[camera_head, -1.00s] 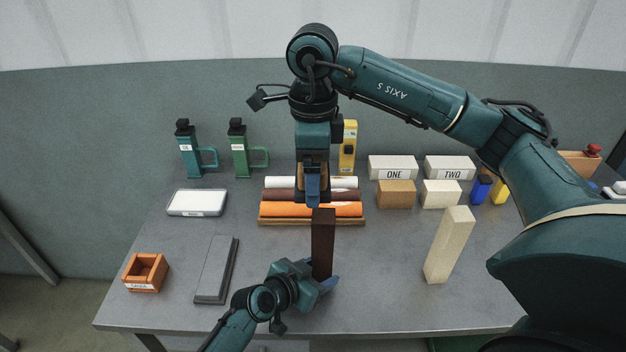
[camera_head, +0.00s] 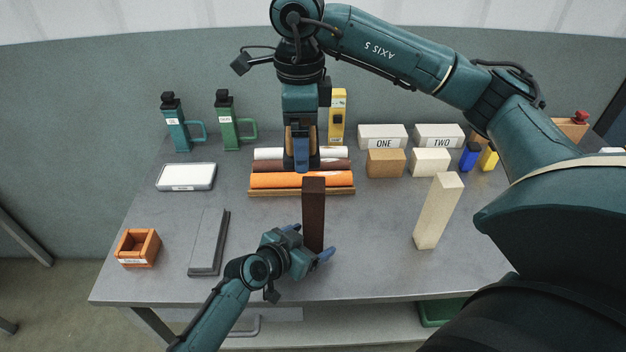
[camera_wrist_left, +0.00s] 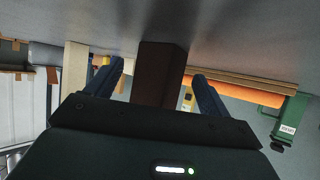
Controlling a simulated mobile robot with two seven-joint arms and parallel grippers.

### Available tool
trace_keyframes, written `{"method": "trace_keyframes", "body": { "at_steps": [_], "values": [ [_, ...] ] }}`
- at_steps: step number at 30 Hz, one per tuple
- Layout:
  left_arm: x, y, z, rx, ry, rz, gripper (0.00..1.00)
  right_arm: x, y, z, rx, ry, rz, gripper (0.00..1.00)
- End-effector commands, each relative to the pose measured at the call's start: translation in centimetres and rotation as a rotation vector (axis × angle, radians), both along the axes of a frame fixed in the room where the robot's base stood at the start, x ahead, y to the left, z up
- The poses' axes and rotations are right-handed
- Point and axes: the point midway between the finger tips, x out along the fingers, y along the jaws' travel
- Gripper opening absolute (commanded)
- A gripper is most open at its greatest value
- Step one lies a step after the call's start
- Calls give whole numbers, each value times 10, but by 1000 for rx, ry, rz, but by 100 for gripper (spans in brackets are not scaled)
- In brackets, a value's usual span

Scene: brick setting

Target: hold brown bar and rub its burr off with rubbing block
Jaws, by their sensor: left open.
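The dark brown bar (camera_head: 313,212) stands upright on the table near the front middle. My left gripper (camera_head: 309,243) is low at its base, open, one finger on each side. In the left wrist view the bar (camera_wrist_left: 160,75) is between the spread fingers (camera_wrist_left: 158,78), with gaps on both sides. My right gripper (camera_head: 302,168) points down behind the bar, over the rolls. A tan block (camera_head: 289,139) shows on both sides of its blue front finger and seems held in it. I cannot make out a burr on the bar.
Orange, brown and white rolls lie on a wooden rack (camera_head: 300,191) behind the bar. A cream bar (camera_head: 438,212) stands to the right. A grey stone (camera_head: 207,240) and an orange box (camera_head: 137,247) are at left. Boxes and small blocks (camera_head: 385,163) stand at back right.

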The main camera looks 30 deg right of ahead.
Motion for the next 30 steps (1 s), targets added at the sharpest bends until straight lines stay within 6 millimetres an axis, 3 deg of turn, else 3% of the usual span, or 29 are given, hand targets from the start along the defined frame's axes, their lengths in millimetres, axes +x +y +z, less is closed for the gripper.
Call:
{"method": "trace_keyframes", "body": {
  "at_steps": [11, 30],
  "values": [
    [-3, 12, 5, -1, -1, -1, 81, 0, 0, 1, 0, -1, 0, 57],
    [-27, 91, 51, 0, 0, 1, 81, 0, 0, 1, 0, -1, 0, 57]
  ]
}}
